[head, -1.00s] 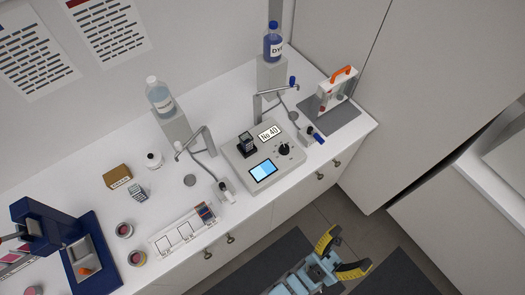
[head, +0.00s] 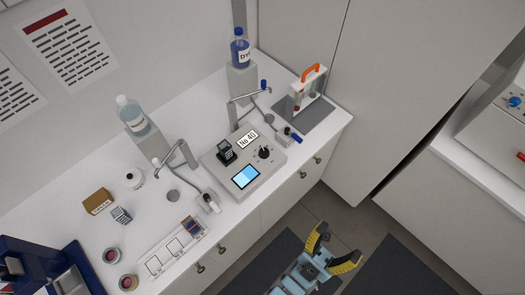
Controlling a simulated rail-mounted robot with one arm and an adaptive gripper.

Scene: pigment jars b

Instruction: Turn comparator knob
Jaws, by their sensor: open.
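The comparator (head: 227,178) is a light grey box near the counter's front edge in the head view. Its black knob (head: 264,152) sits on the right part of its top. A lit blue screen (head: 245,176) is at the front, a dark sample holder (head: 226,152) at the left, and a white label reading "No 40" (head: 248,138) at the back. My gripper (head: 331,254) has yellow and black fingers spread open and empty. It appears at the bottom of the picture, in front of the counter, apart from the comparator and its knob.
A tube rack with orange handle (head: 310,70) stands right of the comparator. Bottles on grey stands, a blue dye bottle (head: 240,48) and a clear one (head: 131,114), are behind. A tap-like arm (head: 178,152) stands left. Another counter (head: 480,165) is at the right.

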